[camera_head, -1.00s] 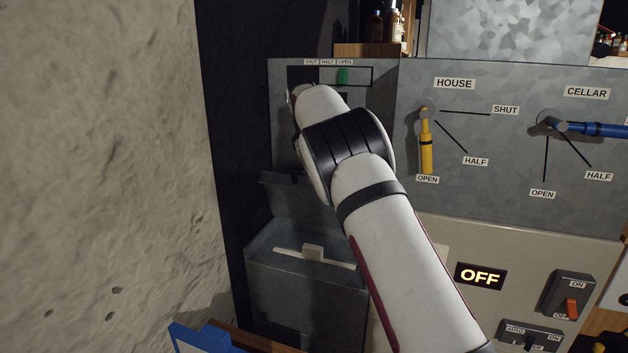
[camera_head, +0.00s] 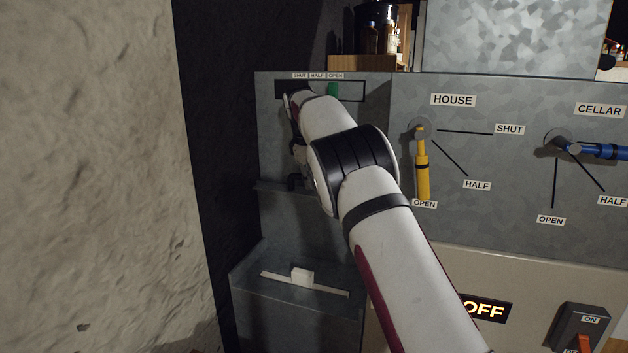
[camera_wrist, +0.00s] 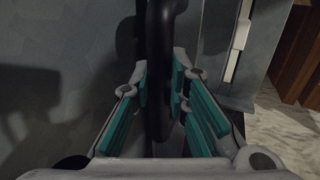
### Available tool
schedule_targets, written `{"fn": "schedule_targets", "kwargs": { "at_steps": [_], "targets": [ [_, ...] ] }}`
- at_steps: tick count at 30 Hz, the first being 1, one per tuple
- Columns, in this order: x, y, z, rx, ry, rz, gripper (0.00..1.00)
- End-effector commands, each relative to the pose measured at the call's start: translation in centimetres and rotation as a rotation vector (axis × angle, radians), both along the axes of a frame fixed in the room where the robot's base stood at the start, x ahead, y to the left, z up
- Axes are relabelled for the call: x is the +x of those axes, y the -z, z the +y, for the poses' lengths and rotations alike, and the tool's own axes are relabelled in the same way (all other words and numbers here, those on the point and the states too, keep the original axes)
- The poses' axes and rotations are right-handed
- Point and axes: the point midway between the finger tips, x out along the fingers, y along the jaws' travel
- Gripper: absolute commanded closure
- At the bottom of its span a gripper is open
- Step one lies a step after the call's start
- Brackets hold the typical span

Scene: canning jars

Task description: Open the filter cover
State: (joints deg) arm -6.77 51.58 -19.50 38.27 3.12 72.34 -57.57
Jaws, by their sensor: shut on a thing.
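The filter cover (camera_head: 290,222) is a grey metal flap at the lower left of the panel in the head view. My gripper (camera_wrist: 162,95), with teal finger pads, is shut on this handle. In the head view my arm hides most of my gripper and the cover's right side.
A slot with a green slider (camera_head: 332,90) is above. The yellow HOUSE lever (camera_head: 422,175) and blue CELLAR lever (camera_head: 600,151) are to the right. A rough wall (camera_head: 90,170) closes the left side.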

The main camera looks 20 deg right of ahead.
Motion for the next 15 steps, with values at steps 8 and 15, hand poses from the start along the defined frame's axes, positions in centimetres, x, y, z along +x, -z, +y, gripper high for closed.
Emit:
{"fn": "schedule_targets", "kwargs": {
  "at_steps": [8, 15],
  "targets": [
    [0.04, -0.07, 0.05, 0.000, -0.002, -0.002, 0.64],
    [-0.04, -0.23, 0.09, 0.000, 0.000, -0.001, 0.64]
  ]
}}
